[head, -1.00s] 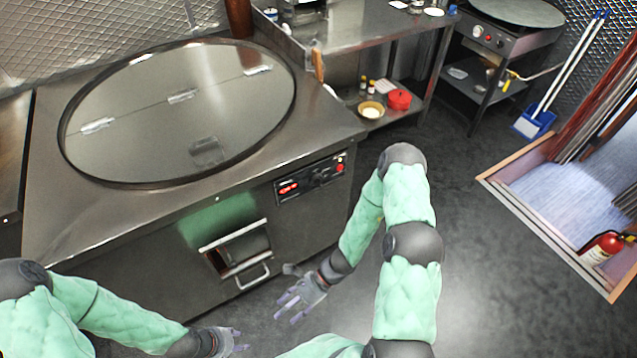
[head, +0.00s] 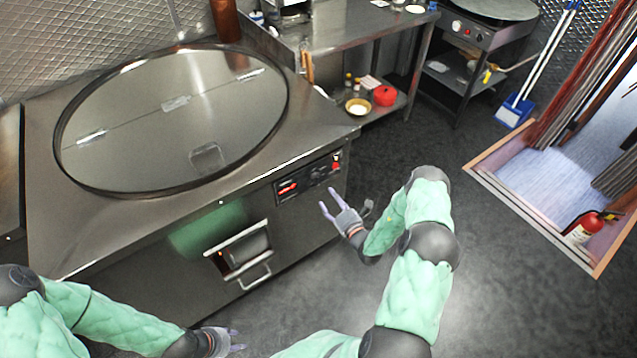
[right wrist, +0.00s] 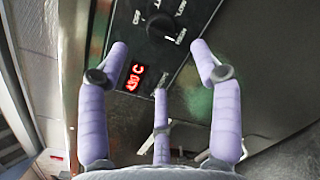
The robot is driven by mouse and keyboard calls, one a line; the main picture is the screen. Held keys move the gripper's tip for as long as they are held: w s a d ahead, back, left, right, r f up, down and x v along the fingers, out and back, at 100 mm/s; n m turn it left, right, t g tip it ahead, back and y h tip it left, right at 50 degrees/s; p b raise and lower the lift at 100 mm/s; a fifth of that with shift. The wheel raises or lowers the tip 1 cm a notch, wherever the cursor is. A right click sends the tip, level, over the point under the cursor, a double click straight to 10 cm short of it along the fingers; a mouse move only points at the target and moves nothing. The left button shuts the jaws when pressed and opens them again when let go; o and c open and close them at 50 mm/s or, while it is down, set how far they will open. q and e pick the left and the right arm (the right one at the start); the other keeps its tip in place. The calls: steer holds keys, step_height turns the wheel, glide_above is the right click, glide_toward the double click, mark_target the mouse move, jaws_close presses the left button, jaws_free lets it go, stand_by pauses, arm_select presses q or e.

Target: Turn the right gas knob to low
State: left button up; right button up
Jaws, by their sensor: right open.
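The control panel (head: 307,179) is on the front of the tandoor counter, with a lit red display (head: 288,187). In the right wrist view a black round knob (right wrist: 160,25) sits at the top, with white lettering around it; its pointer direction is unclear. The red display (right wrist: 135,76) also shows there, below left of the knob. My right gripper (head: 328,205) is open and empty in front of the panel. Its fingers (right wrist: 162,65) spread below the knob, apart from it. My left gripper (head: 238,341) is open and empty, low by the counter front.
A hatch with a handle (head: 254,277) is on the counter front below the panel. A large round lid (head: 140,100) covers the counter top. A steel table (head: 355,35) and a griddle stand (head: 480,38) with its own knobs are behind.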

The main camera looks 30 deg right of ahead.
mark_target(316, 179)
steer(key=w+b, duration=0.1)
steer(key=w, duration=0.8)
steer(key=shift+w+b, duration=0.2)
steer(key=shift+b, duration=0.2)
steer(key=c, duration=1.1)
